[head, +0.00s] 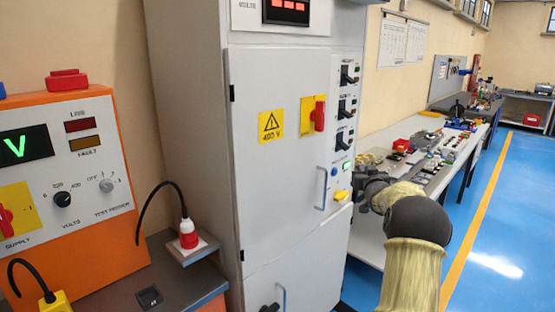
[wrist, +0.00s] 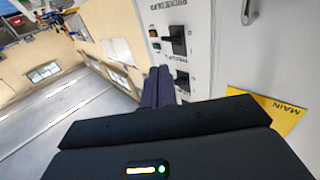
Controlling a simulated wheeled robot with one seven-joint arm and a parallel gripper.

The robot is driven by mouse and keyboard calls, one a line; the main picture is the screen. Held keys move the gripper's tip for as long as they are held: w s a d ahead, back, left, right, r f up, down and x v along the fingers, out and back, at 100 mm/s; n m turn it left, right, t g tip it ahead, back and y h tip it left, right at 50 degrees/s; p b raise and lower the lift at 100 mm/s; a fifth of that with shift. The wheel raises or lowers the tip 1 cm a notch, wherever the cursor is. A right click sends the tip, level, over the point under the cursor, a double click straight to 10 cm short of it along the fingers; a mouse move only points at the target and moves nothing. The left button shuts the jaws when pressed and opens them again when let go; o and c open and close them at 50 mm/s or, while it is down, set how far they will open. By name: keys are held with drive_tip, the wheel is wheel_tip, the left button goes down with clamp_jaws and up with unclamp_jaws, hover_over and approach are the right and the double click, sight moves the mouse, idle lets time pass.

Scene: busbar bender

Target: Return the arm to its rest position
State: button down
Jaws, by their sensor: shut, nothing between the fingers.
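My arm shows at the right of the head view, in front of the workbench, bent at a dark joint and reaching left toward the grey cabinet (head: 270,160). The gripper end is small there, close to the cabinet's right-hand switch column. In the wrist view my gripper (wrist: 158,88) is shut, with its two dark fingers side by side and nothing between them. The fingers point toward the cabinet's switch panel (wrist: 180,15), which has black rotary switches. I cannot tell from the view whether the fingertips touch the panel.
An orange test bench (head: 65,190) with a green display stands at the left. A red plug (head: 188,234) sits on a small shelf. The workbench (head: 372,236) behind my arm holds many small parts. Blue floor (head: 505,220) is clear at the right.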

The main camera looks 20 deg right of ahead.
drive_tip(key=s+a+f+n+g+y+p, duration=0.1)
drive_tip(key=s+a+g+y+p, duration=0.2)
drive_tip(key=a, duration=1)
drive_tip(key=s+a+f+n+g+y+p, duration=0.1)
drive_tip(key=s+a+f+g+p, duration=0.3)
drive_tip(key=a, duration=0.8)
drive_tip(key=s+a+g+p, duration=0.1)
drive_tip(key=s+a, duration=0.4)
drive_tip(key=s, duration=0.5)
drive_tip(key=s+a+f+n+g+y+p, duration=0.1)
drive_tip(key=s+a+g, duration=0.3)
drive_tip(key=s, duration=0.6)
drive_tip(key=s+a+n+g+y+p, duration=0.1)
drive_tip(key=s+a+g+p, duration=0.1)
drive_tip(key=s+a, duration=0.6)
drive_tip(key=shift+s+a+f, duration=0.15)
drive_tip(key=shift+s+f, duration=0.2)
drive_tip(key=shift+s, duration=0.75)
